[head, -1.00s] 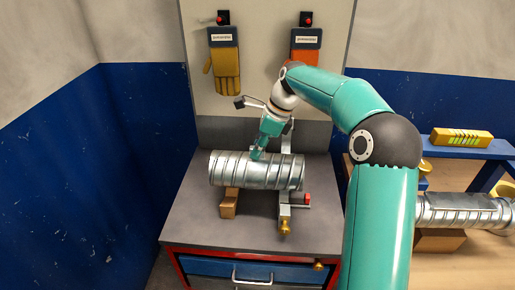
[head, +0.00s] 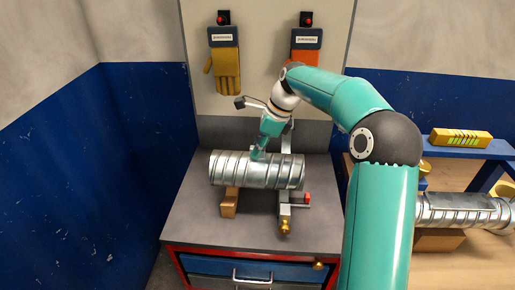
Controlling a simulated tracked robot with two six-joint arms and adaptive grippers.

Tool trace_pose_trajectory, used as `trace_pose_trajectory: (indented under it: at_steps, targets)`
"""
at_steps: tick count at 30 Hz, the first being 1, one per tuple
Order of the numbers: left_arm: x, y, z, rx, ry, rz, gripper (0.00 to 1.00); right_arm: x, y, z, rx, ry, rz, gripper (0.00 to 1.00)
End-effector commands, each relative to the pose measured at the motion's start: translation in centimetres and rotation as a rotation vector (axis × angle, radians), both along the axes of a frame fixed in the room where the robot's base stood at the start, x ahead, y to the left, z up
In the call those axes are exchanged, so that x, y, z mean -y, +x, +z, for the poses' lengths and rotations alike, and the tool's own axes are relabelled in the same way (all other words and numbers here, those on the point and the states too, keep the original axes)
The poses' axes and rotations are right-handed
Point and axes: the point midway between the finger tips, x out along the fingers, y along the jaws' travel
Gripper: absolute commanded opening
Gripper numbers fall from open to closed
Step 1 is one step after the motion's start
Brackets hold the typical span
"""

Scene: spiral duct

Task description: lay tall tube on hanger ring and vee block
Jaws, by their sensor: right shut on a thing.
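A silver spiral tube (head: 232,171) lies level, left to right, above the grey bench top. Its left part is over a tan wooden block (head: 229,203), likely the vee block. Its right part is over a grey metal stand (head: 285,208) with a brass knob and a red end; I cannot make out a ring there. My right gripper (head: 257,155) comes down from behind and is shut on the tube near its middle. The contact between tube and supports is hidden under the tube. My left gripper is not in view.
A second spiral tube (head: 460,211) lies on a wooden block (head: 438,240) on the table at right. A yellow box (head: 461,138) sits on a blue shelf. Gloves (head: 225,70) hang on the back panel. The bench top (head: 195,225) is clear at front left.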

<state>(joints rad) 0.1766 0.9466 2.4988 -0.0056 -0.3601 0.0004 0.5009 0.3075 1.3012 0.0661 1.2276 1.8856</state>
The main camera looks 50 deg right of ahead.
Motion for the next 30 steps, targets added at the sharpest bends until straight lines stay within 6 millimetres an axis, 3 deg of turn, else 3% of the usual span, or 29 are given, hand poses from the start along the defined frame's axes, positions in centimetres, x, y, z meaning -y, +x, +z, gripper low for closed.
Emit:
trace_pose_trajectory:
  at_steps: [30]
  targets:
    - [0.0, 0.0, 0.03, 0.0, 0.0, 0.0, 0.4, 0.03, 0.02, -0.76, 0.001, 0.0, 0.0, 0.0]
